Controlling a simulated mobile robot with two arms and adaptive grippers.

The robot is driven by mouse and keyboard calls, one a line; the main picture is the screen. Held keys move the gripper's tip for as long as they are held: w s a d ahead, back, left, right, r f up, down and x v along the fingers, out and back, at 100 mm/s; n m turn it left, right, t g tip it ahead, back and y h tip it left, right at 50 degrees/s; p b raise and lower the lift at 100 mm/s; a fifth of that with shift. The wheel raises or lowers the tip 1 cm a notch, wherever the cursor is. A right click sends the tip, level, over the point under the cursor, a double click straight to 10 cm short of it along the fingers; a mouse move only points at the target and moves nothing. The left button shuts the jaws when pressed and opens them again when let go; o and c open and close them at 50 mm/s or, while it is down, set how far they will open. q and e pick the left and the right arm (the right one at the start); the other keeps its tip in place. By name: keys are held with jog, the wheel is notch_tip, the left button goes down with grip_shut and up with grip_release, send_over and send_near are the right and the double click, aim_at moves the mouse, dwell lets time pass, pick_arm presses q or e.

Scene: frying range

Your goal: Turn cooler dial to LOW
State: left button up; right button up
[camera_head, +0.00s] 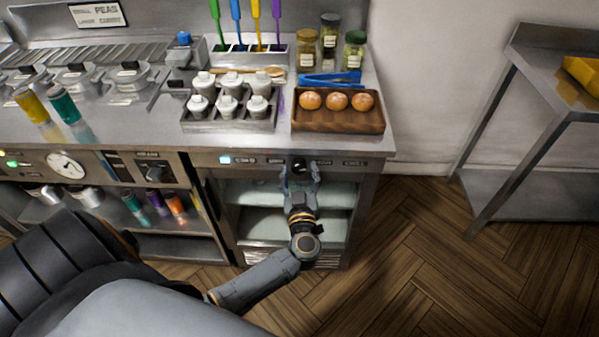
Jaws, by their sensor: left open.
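The cooler dial (299,165) is a small dark round knob on the front panel above the glass-fronted cooler (253,193). Small labels stand on both sides of it, too small to read surely. My left gripper (300,172) is open at the panel, with one finger on each side of the dial. I cannot tell whether the fingers touch it. The dial's pointer is too small to make out. My right gripper is not in view.
A lit blue-white indicator (225,160) sits left on the same panel. Above are a wooden tray (335,124) with three buns and a rack (189,125) of white-capped bottles. A steel side table (545,100) stands right, with clear floor between.

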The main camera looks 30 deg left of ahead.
pick_arm(q)
jog(key=c, duration=1.2)
jog(key=n+p, duration=0.2)
jog(key=n, duration=0.1)
jog(key=shift+r, duration=0.15)
jog(key=n+p, duration=0.1)
jog(key=n, duration=0.1)
jog(key=shift+n+h, duration=0.3)
jog(key=n+p, duration=0.1)
jog(key=n, duration=0.2)
jog(key=n+h, duration=0.1)
jog(key=n, duration=0.3)
jog(key=shift+a, duration=0.1)
jog(key=shift+n, duration=0.3)
